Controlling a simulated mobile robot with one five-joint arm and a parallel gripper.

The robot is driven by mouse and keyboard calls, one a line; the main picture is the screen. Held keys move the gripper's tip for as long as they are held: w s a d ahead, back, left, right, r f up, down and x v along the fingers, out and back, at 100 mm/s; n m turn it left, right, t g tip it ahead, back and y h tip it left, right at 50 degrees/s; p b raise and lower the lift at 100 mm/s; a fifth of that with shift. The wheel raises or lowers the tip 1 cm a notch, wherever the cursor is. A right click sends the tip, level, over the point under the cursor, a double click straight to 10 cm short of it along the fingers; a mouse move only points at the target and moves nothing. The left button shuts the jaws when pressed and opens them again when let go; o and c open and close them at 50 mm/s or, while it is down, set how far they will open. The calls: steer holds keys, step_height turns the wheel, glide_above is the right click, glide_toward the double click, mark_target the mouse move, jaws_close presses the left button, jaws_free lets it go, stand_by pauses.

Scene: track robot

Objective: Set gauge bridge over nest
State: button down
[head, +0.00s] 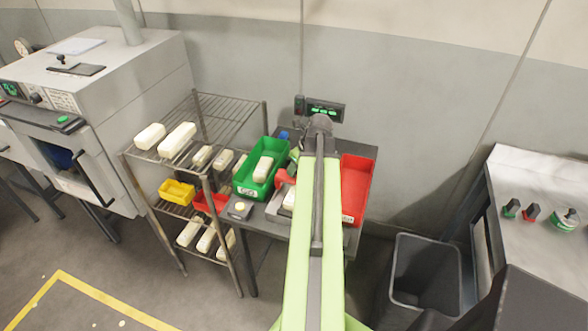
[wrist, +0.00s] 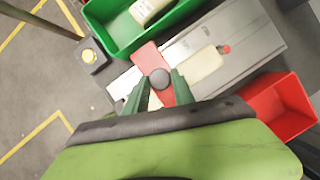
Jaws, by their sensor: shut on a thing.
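The gauge bridge is a red piece with a dark round knob; its red plate (wrist: 146,56) shows in the wrist view and partly in the head view (head: 283,178). My gripper (wrist: 160,79) is shut on the bridge at its knob. The nest appears to be on the grey metal fixture (wrist: 249,29), where a cream block (wrist: 203,66) lies. The bridge is over the fixture to the left of this block's visible part. Whether it touches the fixture I cannot tell. In the head view my arm hides much of the fixture.
A green bin (head: 247,186) with a cream block stands left of the fixture; a red bin (head: 356,176) stands right. A small box with a yellow button (head: 240,208) sits at the table's front left. A wire rack (head: 213,112) stands further left, a waste bin (head: 428,268) right.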

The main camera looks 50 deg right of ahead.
steer(key=c, duration=1.1)
jaws_free()
steer(key=shift+s+a, duration=0.2)
steer(key=shift+a, duration=0.05)
steer(key=shift+w+d, duration=0.1)
steer(key=shift+r, duration=0.1)
steer(key=p+v, duration=1.6)
steer(key=v, duration=0.1)
steer(key=shift+r, duration=0.15)
